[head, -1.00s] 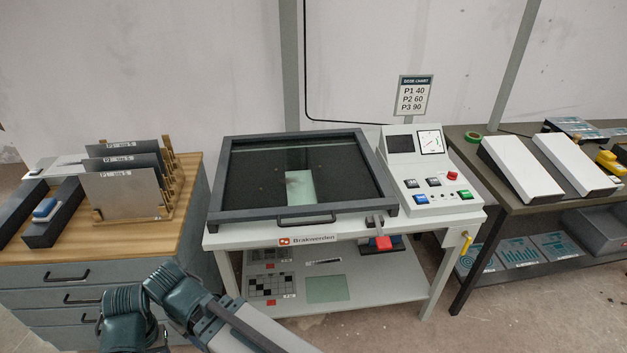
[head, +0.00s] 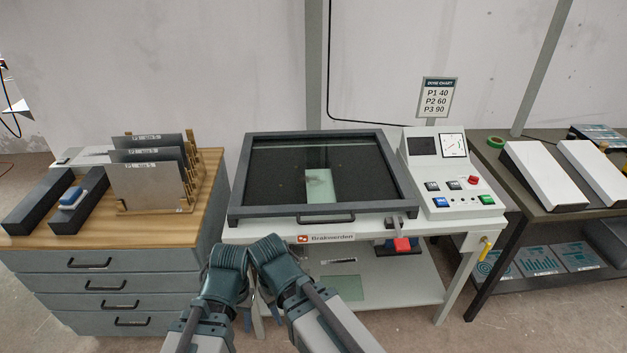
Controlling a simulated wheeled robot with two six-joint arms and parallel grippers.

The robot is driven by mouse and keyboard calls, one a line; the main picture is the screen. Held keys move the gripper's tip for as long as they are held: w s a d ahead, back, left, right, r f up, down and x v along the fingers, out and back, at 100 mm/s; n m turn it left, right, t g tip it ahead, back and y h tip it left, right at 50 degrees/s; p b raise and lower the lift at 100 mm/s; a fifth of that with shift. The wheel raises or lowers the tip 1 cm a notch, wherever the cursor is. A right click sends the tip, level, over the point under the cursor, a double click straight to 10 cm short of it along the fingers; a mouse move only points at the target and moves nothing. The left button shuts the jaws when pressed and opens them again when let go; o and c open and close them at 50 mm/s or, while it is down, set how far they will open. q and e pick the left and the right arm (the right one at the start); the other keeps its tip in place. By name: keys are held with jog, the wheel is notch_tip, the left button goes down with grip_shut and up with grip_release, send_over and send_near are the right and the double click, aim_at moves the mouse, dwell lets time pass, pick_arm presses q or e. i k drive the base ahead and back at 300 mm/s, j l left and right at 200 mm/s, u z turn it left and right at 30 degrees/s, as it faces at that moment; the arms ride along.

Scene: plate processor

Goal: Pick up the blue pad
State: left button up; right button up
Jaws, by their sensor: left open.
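My left gripper (head: 260,316) is low in the middle of the view, in front of the exposure table and partly hidden by my arm links. It is open, empty and well to the right of the pad, apart from it. My right gripper does not show clearly.
A wooden rack (head: 186,205) holds several upright plates just right of the pad. The glass-lidded exposure unit (head: 325,215) with its control panel (head: 440,172) stands in the middle. A dark table (head: 500,160) with white sloped stands is at the right. Bare wood (head: 130,238) lies along the cabinet front.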

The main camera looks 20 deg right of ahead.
aim_at(72, 198)
jog(key=i+j, duration=0.15)
jog(key=j, duration=0.25)
jog(key=i+j+z, duration=0.1)
jog(key=j, duration=0.25)
jog(key=i+j, duration=0.2)
jog(key=j, duration=0.2)
jog(key=i+j, duration=0.15)
jog(key=j, duration=0.25)
jog(key=i+j+z, duration=0.1)
jog(key=j, duration=0.3)
jog(key=i+j, duration=0.2)
jog(key=j, duration=0.25)
jog(key=l+z, duration=0.05)
